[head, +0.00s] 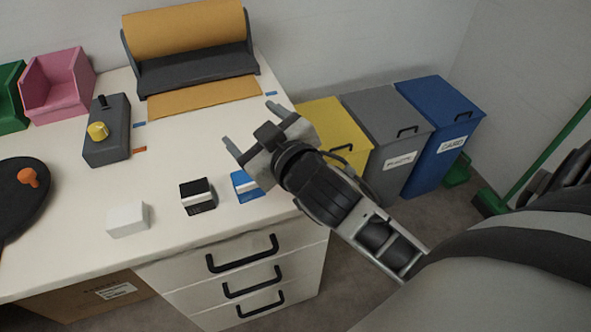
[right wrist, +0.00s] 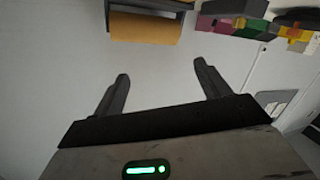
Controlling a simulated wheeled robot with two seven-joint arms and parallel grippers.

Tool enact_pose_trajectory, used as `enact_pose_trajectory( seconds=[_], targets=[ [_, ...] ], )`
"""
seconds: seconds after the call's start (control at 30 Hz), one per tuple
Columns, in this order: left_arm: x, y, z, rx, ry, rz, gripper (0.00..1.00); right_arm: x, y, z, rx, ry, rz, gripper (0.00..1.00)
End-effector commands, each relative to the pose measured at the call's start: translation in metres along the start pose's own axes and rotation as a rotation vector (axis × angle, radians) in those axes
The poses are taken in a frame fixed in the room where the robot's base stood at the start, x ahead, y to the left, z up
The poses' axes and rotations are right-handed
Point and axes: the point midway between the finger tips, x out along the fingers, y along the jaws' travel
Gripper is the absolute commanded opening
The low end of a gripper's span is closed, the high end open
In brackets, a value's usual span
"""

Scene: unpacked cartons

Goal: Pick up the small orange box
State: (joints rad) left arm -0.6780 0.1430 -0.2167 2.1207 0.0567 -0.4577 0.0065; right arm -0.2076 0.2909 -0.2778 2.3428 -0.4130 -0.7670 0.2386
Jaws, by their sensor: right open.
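I cannot make out a small orange box for certain in either view. My right gripper (head: 249,125) is open and empty, above the right part of the white worktop, and its two fingers also show apart in the right wrist view (right wrist: 161,70). A small blue box with a white band (head: 243,186) lies close beside the gripper, partly covered by it. A black box with a white band (head: 197,196) and a plain white box (head: 128,219) stand further left near the front edge. My left gripper is not in view.
A brown paper roll holder (head: 190,45) stands at the back of the worktop (head: 165,190). A grey control box with a yellow knob (head: 107,130), a black round piece with an orange knob (head: 20,190) and a pink bin (head: 58,85) are left. Yellow, grey and blue bins (head: 438,125) stand right.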

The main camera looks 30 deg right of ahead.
Motion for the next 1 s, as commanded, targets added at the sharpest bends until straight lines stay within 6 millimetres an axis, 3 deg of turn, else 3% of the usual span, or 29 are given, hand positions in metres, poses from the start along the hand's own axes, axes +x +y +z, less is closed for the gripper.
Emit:
enact_pose_trajectory(
  seconds=[0.1,0.2,0.3,0.37,0.43,0.5,0.57,0.63,0.7,0.8,0.9,1.0],
  targets=[
    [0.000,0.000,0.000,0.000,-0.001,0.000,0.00,0.010,-0.003,-0.078,-0.103,0.342,-0.011,0.75],
    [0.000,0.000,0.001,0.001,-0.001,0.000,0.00,-0.003,-0.024,-0.149,-0.249,0.700,-0.087,0.75],
    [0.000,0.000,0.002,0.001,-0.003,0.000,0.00,-0.031,-0.062,-0.194,-0.455,1.031,-0.242,0.75],
    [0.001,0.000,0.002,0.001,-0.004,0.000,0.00,-0.049,-0.087,-0.202,-0.604,1.188,-0.367,0.75],
    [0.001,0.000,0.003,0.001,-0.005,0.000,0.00,-0.065,-0.114,-0.194,-0.800,1.323,-0.541,0.75],
    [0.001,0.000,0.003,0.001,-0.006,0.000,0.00,-0.073,-0.131,-0.169,-1.019,1.390,-0.740,0.75],
    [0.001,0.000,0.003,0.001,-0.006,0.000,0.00,-0.071,-0.136,-0.140,-1.216,1.384,-0.922,0.75],
    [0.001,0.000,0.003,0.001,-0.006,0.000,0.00,-0.061,-0.125,-0.102,-1.445,1.298,-1.137,0.75],
    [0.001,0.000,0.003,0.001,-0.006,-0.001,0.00,-0.047,-0.098,-0.066,-1.652,1.130,-1.336,0.75],
    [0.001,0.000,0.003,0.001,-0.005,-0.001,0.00,-0.028,-0.043,-0.031,-1.864,0.810,-1.554,0.75],
    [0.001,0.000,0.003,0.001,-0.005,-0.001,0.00,-0.018,0.011,-0.014,-1.977,0.493,-1.689,0.75],
    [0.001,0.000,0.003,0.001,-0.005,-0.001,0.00,-0.016,0.050,-0.008,-2.022,0.260,-1.756,0.75]
  ],
)
